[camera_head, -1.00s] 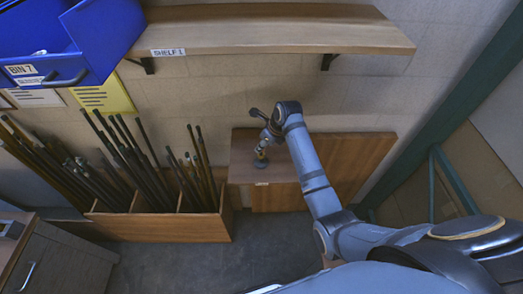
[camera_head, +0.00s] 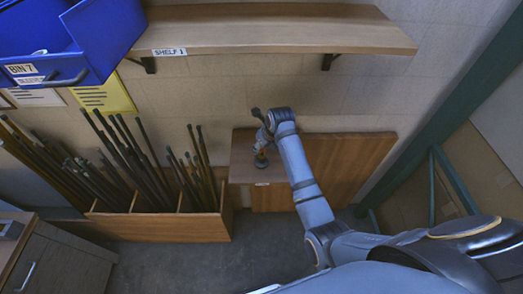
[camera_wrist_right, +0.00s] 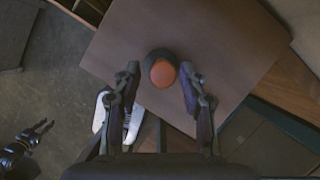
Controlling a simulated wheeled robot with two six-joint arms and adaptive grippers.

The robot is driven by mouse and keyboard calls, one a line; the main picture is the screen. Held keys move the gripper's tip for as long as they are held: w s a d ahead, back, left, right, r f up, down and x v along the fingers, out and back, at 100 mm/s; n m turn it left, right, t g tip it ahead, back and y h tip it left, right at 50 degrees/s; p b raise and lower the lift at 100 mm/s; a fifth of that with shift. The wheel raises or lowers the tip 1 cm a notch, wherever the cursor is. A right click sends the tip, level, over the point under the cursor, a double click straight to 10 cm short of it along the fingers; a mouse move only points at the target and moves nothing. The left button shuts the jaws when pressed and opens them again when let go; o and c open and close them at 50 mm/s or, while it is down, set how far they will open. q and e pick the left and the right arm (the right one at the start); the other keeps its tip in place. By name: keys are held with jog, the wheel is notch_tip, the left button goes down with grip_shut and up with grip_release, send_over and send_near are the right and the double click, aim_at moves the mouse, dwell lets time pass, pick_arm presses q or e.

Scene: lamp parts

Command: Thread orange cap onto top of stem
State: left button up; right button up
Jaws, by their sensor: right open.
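The orange cap (camera_wrist_right: 163,73) shows round, from above, in the right wrist view. It sits over a dark round lamp part; the stem under it is hidden from above. My right gripper (camera_wrist_right: 160,84) is open, with one finger on each side of the cap and a gap to both. In the head view my right gripper (camera_head: 262,142) is above the small dark lamp base (camera_head: 261,162) on the brown table. How far the cap is seated cannot be told. My left gripper (camera_wrist_right: 35,138) shows small at the lower left of the wrist view; its jaw state is unclear.
The brown table (camera_head: 241,165) has free room around the lamp base. A wooden shelf (camera_head: 280,30) hangs above on the wall. A rack (camera_head: 160,228) of dark rods stands left of the table, and a blue bin (camera_head: 105,25) is at upper left.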

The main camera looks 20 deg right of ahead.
jog(key=n, duration=0.2)
jog(key=n+y, duration=0.1)
jog(key=n, duration=0.1)
jog(key=shift+w+d+g, duration=0.1)
jog(key=shift+d+g, duration=0.2)
jog(key=shift+n+g+y, duration=0.3)
jog(key=shift+n+y, duration=0.1)
jog(key=shift+n, duration=0.4)
jog(key=n, duration=0.3)
jog(key=shift+w+r+g+y, duration=0.1)
jog(key=shift+w+g+y, duration=0.05)
jog(key=shift+g+y, duration=0.2)
jog(key=shift+n+g, duration=0.35)
jog(key=shift+n, duration=0.65)
jog(key=shift+w+d+n+g+y, duration=0.15)
jog(key=shift+n+g+y, duration=0.25)
jog(key=shift+n, duration=0.6)
jog(key=shift+w+n+g, duration=0.1)
jog(key=shift+n+g, duration=0.3)
jog(key=shift+n, duration=0.7)
jog(key=shift+a+n+g, duration=0.25)
jog(key=shift+n+g, duration=0.15)
jog(key=shift+n, duration=0.6)
jog(key=shift+n+g+b, duration=0.4)
jog(key=shift+n, duration=0.4)
jog(key=shift+w+n+h, duration=0.15)
jog(key=shift+n+h, duration=0.2)
jog(key=shift+n, duration=0.15)
